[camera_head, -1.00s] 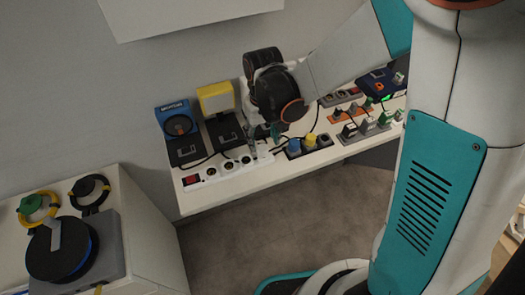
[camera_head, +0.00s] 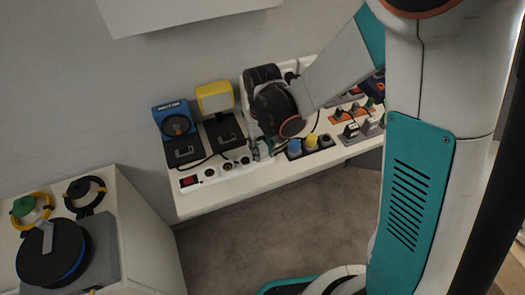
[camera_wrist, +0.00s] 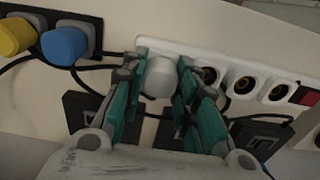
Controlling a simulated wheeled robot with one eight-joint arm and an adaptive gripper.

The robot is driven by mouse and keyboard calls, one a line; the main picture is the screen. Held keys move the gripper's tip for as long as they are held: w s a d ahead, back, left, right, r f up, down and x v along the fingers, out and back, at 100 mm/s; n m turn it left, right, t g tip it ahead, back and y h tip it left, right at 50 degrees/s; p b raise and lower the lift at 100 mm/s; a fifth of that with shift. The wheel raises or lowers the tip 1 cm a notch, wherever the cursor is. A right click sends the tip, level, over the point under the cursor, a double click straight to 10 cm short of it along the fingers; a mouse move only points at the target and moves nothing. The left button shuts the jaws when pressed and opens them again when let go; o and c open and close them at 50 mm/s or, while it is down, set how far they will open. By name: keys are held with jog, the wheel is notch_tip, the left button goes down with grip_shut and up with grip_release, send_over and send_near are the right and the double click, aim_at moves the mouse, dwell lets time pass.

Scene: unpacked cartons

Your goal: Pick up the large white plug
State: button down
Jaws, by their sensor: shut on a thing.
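The large white plug (camera_wrist: 160,80) is a rounded white body at the end of the white power strip (camera_wrist: 222,62) in the wrist view. My gripper (camera_wrist: 161,70) is shut on it, with one teal-padded finger on each side. The plug appears still at the strip; whether its pins are in the socket is hidden. In the head view my gripper (camera_head: 262,148) points down at the right end of the strip (camera_head: 215,174), and its fingers and wrist mostly hide the plug.
A blue plug (camera_wrist: 64,46) and a yellow plug (camera_wrist: 16,36) stand in a dark strip close beside my gripper. Black cables run nearby. A blue device (camera_head: 175,120) and a yellow-topped device (camera_head: 214,98) stand behind the strip. More strips with plugs lie to the right.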

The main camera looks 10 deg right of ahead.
aim_at(263, 148)
notch_tip(263, 148, up, 20)
jog(key=p, duration=1.4)
